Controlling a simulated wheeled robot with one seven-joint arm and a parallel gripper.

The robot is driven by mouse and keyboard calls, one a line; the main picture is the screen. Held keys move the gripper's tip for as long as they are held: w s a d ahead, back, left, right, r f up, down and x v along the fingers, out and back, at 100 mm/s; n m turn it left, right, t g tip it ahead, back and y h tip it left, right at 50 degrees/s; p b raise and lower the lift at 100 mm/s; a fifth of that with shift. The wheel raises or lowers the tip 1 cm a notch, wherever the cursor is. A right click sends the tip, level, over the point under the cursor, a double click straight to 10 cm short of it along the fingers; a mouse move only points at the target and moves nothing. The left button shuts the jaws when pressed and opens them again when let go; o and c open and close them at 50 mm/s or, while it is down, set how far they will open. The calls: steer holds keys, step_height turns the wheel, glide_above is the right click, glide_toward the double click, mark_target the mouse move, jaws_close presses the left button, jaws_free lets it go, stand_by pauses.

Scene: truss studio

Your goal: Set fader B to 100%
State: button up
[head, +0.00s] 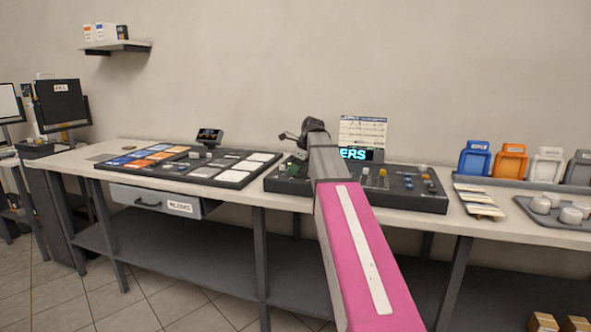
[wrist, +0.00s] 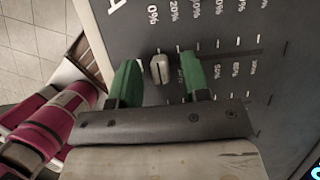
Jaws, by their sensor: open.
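In the wrist view my gripper (wrist: 157,62) is open, with one green finger on each side of a small grey fader cap (wrist: 159,69). A gap shows between the cap and each finger, and the cap is not gripped. The cap is on a dark control panel (wrist: 125,32) with printed percent marks. A 0% label is above the cap, and higher values run to the right. A letter at the top edge is cut off, so I cannot tell which fader this is. My gripper hides part of the panel. In the head view the console (head: 425,203) is partly behind my arm.
A lit display (head: 355,154) and a printed card (head: 363,131) stand behind the console. A panel of coloured pads (head: 232,180) is to its left. Coloured bins (head: 509,161) and a tray of white pieces (head: 526,211) are to its right on the bench.

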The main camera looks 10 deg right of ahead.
jaws_close()
steer(key=w+d, duration=0.1)
steer(key=w, duration=0.2)
steer(key=w+d, duration=0.2)
steer(key=w, duration=0.1)
steer(key=w+d, duration=0.2)
steer(key=w, duration=0.1)
steer(key=shift+w+d, duration=0.1)
jaws_free()
